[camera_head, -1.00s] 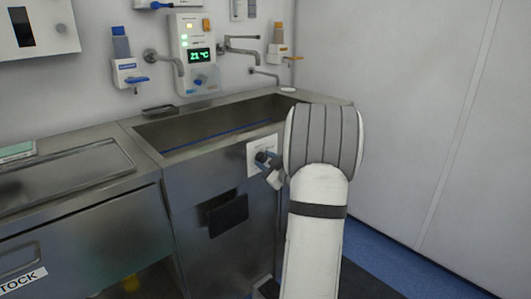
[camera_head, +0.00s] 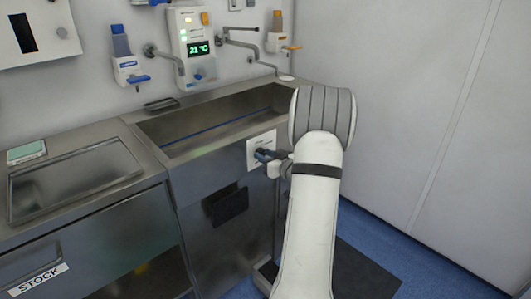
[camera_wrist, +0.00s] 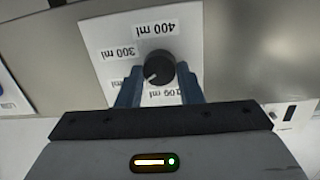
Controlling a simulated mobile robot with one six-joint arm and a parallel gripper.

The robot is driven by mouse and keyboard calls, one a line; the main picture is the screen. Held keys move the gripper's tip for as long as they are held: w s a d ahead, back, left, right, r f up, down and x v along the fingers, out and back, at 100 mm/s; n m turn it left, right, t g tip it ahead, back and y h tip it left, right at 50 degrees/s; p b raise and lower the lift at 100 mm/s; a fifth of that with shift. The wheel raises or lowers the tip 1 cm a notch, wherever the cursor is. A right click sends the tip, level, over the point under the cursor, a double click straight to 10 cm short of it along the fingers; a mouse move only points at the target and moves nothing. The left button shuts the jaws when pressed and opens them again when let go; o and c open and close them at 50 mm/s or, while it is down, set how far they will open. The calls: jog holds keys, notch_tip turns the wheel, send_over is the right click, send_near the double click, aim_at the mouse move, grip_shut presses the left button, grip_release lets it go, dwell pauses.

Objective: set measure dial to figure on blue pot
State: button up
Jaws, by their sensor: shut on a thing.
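The measure dial is a round black knob (camera_wrist: 158,66) with a pale pointer mark. It sits on a white plate (camera_wrist: 105,40) whose labels read upside down in the wrist view: 400 ml, 300 ml and others partly covered. The mark points to the picture's lower left. My gripper (camera_wrist: 160,85) has its two blue fingers shut on the knob, one on each side. In the head view my gripper (camera_head: 267,157) is at the white plate (camera_head: 253,147) on the sink front, and the knob is hidden. I cannot make out a blue pot.
The steel sink basin (camera_head: 210,120) is above the dial. A black panel (camera_head: 226,205) is on the cabinet front to its left. A wall unit (camera_head: 195,45) reads 21 °C between two dispensers. A plain wall (camera_head: 420,100) stands at right, with blue floor below.

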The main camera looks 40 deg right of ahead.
jog(key=shift+a, duration=0.1)
dwell(0.3)
jog(key=o, duration=1)
jog(key=s, duration=0.5)
jog(key=s+r, duration=0.1)
jog(key=s, duration=0.1)
jog(key=shift+s, duration=0.4)
jog(key=shift+p, duration=0.3)
